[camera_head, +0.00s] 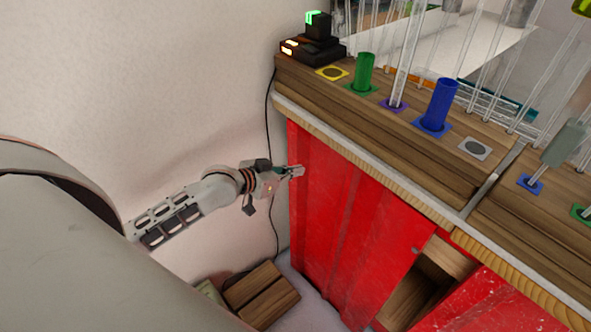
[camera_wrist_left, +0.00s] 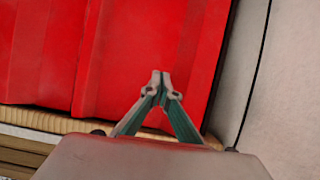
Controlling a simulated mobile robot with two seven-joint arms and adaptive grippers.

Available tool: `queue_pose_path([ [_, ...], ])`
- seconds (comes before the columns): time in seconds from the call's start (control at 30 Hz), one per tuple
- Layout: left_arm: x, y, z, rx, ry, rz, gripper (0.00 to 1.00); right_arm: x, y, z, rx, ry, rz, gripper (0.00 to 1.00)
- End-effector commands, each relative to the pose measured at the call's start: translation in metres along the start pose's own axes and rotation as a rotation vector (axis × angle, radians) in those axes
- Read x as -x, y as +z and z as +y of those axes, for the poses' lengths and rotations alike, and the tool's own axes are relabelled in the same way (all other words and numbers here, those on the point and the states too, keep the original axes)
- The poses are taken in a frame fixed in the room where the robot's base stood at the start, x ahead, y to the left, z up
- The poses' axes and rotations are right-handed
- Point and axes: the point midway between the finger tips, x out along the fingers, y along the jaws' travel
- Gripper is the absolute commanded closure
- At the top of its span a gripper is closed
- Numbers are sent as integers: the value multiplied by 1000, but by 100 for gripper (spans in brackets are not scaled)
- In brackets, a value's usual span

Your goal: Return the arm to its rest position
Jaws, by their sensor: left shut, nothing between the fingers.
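My left gripper (camera_head: 297,171) is in front of the red cabinet front (camera_head: 335,215) in the head view, below the level of the wooden countertop (camera_head: 400,140). Its fingers are shut with nothing between them. In the left wrist view the closed fingertips (camera_wrist_left: 161,80) meet in front of the red panel (camera_wrist_left: 110,60). I cannot tell how far they are from the panel. My left arm (camera_head: 190,205) reaches in from the left along the pale wall. My right gripper is not in view.
The countertop carries a green cylinder (camera_head: 364,72), a blue cylinder (camera_head: 438,104), clear glass rods (camera_head: 404,60) and a black device (camera_head: 314,45). A black cable (camera_head: 268,130) hangs by the wall. A wooden box (camera_head: 262,295) sits on the floor. An open cabinet compartment (camera_head: 425,285) is at lower right.

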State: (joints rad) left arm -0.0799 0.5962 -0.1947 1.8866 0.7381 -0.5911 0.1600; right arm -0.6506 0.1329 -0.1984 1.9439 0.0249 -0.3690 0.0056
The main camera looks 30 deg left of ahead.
Motion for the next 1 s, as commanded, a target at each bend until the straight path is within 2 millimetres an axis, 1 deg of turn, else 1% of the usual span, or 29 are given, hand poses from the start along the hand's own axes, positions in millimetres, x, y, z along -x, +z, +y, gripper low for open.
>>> queue_pose_path([
  [0.37,0,0,0,0,0,0,100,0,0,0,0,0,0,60],
  [0.47,0,6,3,1,0,-4,100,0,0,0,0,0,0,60],
  [0.57,3,33,18,-1,-6,-21,100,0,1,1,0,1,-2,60],
  [0.67,12,81,45,-8,-20,-52,100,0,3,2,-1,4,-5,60],
  [0.7,18,102,58,-15,-29,-66,100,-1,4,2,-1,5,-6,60],
  [0.77,29,134,79,-27,-44,-90,100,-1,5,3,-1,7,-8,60],
  [0.8,38,153,92,-35,-54,-105,100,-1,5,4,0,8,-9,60],
  [0.9,61,195,122,-60,-77,-145,100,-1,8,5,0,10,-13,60],
  [1.0,82,224,145,-84,-96,-178,100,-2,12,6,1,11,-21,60],
])
